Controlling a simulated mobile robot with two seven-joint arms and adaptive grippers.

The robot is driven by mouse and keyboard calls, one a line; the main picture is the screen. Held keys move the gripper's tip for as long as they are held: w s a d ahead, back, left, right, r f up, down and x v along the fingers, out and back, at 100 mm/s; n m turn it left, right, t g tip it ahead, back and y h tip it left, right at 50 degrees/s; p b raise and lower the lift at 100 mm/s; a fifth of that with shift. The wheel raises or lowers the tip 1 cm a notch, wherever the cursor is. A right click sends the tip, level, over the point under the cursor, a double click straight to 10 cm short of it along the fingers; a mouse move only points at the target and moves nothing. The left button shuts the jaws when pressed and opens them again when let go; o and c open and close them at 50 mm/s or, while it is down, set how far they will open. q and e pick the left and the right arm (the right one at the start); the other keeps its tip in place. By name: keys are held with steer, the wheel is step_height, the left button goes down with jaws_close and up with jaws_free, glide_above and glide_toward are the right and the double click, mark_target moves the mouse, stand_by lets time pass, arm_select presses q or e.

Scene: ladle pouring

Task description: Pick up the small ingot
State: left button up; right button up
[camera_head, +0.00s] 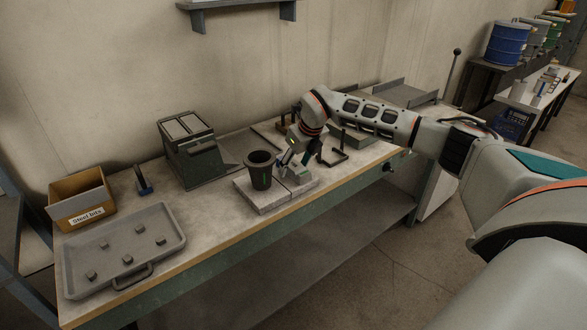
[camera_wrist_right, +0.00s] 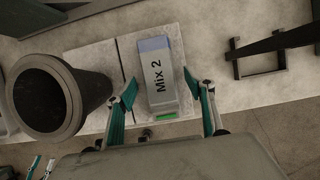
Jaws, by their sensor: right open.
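A small grey block labelled "Mix 2" (camera_wrist_right: 159,72), with a green patch at its near end, lies on a pale slab (camera_wrist_right: 97,60) in the right wrist view. It is the likeliest small ingot, though its label does not say so. My right gripper (camera_head: 291,165) is over the workbench. In its wrist view, its two fingers (camera_wrist_right: 161,92) are open, one on each side of the block, with gaps visible. In the head view, the arm and fingers partly hide the block (camera_head: 301,173).
A dark crucible (camera_head: 260,169) stands close left of the right gripper; it also shows in the wrist view (camera_wrist_right: 48,95). A dark metal bracket (camera_head: 335,158) is to the right. A tray (camera_head: 170,232) with several small pieces and a "Steel bits" box (camera_head: 85,210) are left.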

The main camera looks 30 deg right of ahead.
steer(key=shift+w+f, duration=0.1)
steer(key=shift+f, duration=0.05)
jaws_close()
steer(key=shift+r, duration=0.25)
